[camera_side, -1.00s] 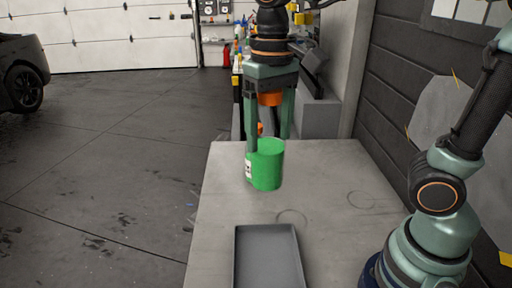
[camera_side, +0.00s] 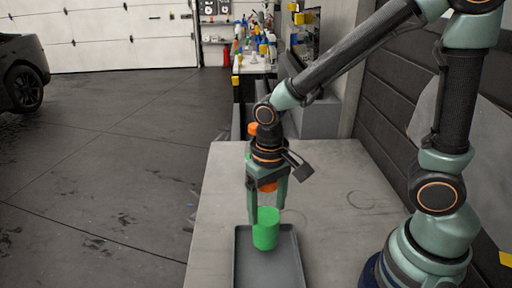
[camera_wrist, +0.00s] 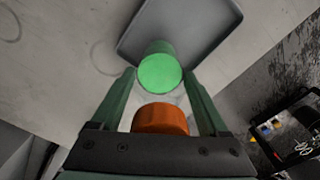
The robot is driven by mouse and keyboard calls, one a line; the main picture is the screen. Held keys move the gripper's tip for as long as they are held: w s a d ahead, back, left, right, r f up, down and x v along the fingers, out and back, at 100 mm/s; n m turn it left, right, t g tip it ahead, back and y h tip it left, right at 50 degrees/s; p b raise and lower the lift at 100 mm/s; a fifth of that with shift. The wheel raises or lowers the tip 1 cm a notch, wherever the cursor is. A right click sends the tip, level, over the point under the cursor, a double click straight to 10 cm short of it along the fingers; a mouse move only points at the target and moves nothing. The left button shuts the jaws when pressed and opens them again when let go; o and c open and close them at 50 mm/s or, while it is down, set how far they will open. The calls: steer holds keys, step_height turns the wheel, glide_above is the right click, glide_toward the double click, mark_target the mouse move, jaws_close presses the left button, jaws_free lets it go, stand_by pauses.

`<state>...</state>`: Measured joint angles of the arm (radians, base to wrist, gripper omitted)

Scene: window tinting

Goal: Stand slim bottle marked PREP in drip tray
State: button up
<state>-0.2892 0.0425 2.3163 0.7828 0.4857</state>
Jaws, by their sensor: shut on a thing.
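My gripper (camera_side: 269,217) points straight down, its two fingers closed around an upright bottle. The bottle has a green lower part (camera_side: 266,232) and an orange top (camera_side: 268,187) close under the palm; the part between looks clear. In the wrist view, the green part (camera_wrist: 160,72) and orange top (camera_wrist: 160,119) lie between the fingers. No PREP marking is readable now. The grey drip tray (camera_side: 242,262) is shallow. The bottle's base appears over its far end; I cannot tell whether it touches the floor. The tray also shows in the wrist view (camera_wrist: 205,25).
Another orange-topped thing (camera_side: 253,128) stands behind my gripper, mostly hidden. The grey tabletop (camera_side: 340,205) is bare around the tray, with faint ring marks. A cluttered shelf of bottles (camera_side: 255,50) is in the background.

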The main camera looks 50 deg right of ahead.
steer(key=shift+f, duration=0.7)
steer(key=shift+f, duration=0.15)
steer(key=o, duration=1.5)
step_height(320, 180, up, 12)
steer(key=shift+d+r, duration=0.2)
steer(key=shift+r, duration=0.05)
steer(key=d+r+t, duration=0.1)
steer(key=d+t, duration=0.1)
steer(key=d+r+n+t, duration=0.1)
steer(key=d, duration=0.2)
steer(key=d+r+n+t, duration=0.1)
steer(key=d+t, duration=0.1)
steer(key=d, duration=0.1)
steer(key=shift+s+d+r+t, duration=0.15)
steer(key=shift+s+d+t, duration=0.05)
steer(key=shift+s+t, duration=0.15)
